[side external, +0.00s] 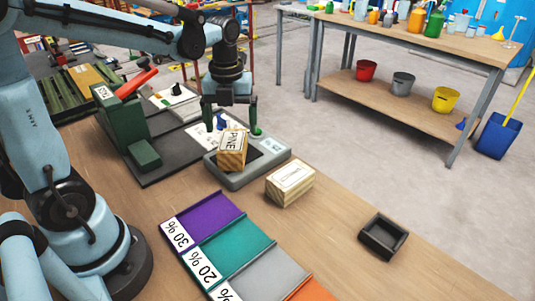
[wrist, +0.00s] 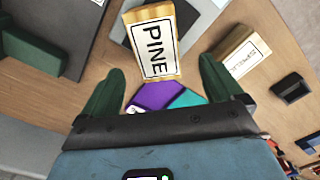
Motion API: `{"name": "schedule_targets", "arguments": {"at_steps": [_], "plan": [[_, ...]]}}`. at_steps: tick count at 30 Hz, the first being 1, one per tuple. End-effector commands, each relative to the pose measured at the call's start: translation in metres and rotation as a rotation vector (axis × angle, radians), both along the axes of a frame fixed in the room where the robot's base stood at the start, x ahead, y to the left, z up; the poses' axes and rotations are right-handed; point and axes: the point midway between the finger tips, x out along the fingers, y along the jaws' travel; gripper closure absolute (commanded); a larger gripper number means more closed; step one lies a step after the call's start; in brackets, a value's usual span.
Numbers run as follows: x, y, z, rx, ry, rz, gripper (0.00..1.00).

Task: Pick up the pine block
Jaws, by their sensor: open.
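The pine block (side external: 232,151), a light wooden block with a white label reading PINE, rests on a grey device with a flat plate (side external: 247,178). In the wrist view the pine block (wrist: 152,42) lies at the top centre, beyond my fingertips. My gripper (side external: 231,130) points down just above and behind the block in the side view. Its two green fingers are open and empty. In the wrist view my gripper (wrist: 162,75) has its fingers spread wide, with the block ahead of the gap and not between them.
A second labelled wooden block (side external: 290,184) stands close to the right of the device. A dark green press-like fixture (side external: 124,125) stands to the left. Purple (side external: 208,218), teal and grey labelled trays lie in front. A small black tray (side external: 383,237) sits at right, with bare table around it.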

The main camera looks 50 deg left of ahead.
Motion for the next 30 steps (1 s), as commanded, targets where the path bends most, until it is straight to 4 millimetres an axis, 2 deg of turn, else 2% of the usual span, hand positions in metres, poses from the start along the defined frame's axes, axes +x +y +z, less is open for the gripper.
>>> {"name": "schedule_targets", "arguments": {"at_steps": [11, 21, 30], "plan": [[0.002, 0.003, -0.024, 0.0, 0.0, 0.002, 0.06], [0.005, 0.01, -0.062, 0.001, -0.001, 0.001, 0.06], [0.004, 0.009, -0.067, 0.001, -0.001, 0.001, 0.06]]}}
